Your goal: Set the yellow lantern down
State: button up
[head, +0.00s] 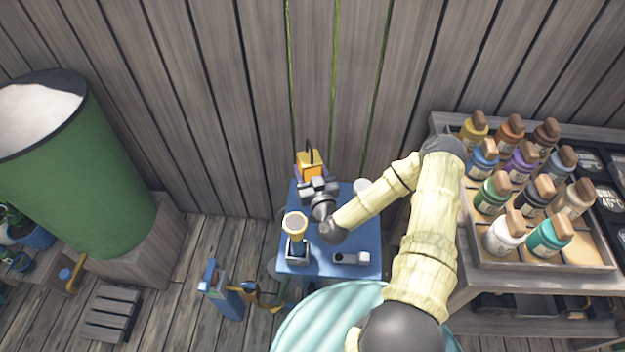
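The yellow lantern (310,163), with a thin dark handle on top, is at the far left corner of the small blue table (346,225). It looks upright. My gripper (316,181) reaches it from the near side and appears shut on it, though the fingers partly cover its lower part. I cannot tell whether the lantern's base touches the table or is a little above it.
On the blue table are a yellow-topped cup-like item (295,226), a grey-white object (351,258) and a pale round item (362,187). A rack of paint bottles (505,235) stands right. A green barrel (85,180) stands left. The plank wall is behind.

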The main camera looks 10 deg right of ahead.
aim_at(309, 178)
jog(key=shift+f, duration=0.1)
notch_tip(309, 178, down, 4)
jog(key=shift+r, duration=0.2)
dwell(0.3)
jog(key=shift+s+f, duration=0.1)
jog(key=o, duration=1.3)
jog(key=s, duration=0.8)
jog(key=s+d+b, duration=0.1)
jog(key=s, duration=0.3)
